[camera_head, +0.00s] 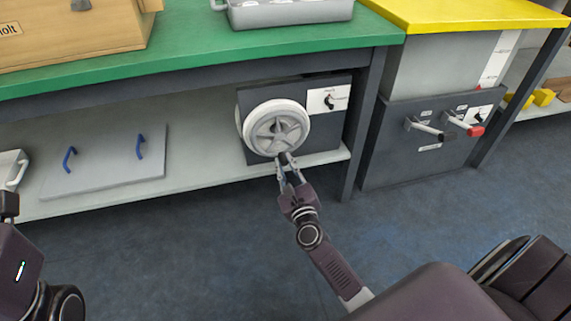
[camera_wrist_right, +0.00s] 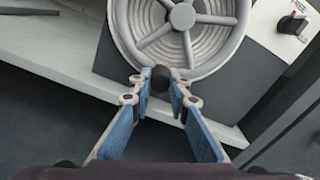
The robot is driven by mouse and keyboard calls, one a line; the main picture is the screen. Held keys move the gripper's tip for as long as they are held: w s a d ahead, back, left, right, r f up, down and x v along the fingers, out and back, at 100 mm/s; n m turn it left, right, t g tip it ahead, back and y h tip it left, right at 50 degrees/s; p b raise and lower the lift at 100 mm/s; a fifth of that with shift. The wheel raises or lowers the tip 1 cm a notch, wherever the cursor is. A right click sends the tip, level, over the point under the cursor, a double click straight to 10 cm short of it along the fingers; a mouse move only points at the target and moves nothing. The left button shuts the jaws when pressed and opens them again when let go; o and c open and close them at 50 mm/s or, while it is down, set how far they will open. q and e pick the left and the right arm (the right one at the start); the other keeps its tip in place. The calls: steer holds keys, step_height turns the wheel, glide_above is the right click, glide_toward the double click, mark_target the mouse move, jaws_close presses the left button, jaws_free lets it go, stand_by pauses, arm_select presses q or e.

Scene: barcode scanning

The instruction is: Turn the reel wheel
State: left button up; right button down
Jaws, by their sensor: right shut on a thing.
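The reel wheel (camera_head: 258,118) is a light grey spoked wheel on the front of a dark box (camera_head: 333,122) under the green bench. It also shows in the right wrist view (camera_wrist_right: 222,58), with its spokes and ringed inner face. My right gripper (camera_head: 287,161) is at the wheel's lower rim, shut on a small dark handle knob. The knob (camera_wrist_right: 160,78) sits between the blue-padded fingers in the right wrist view. My left gripper (camera_head: 9,205) is only partly in view at the left edge; its fingers cannot be made out.
A white panel with a dark knob (camera_head: 329,102) is right of the wheel. A grey panel with blue handles (camera_head: 110,170) lies on the lower shelf. A dark cabinet with levers (camera_head: 420,160) stands to the right. The blue floor in front is clear.

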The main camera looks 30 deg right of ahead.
steer(key=c, duration=1.8)
jaws_free()
steer(key=v, duration=1.2)
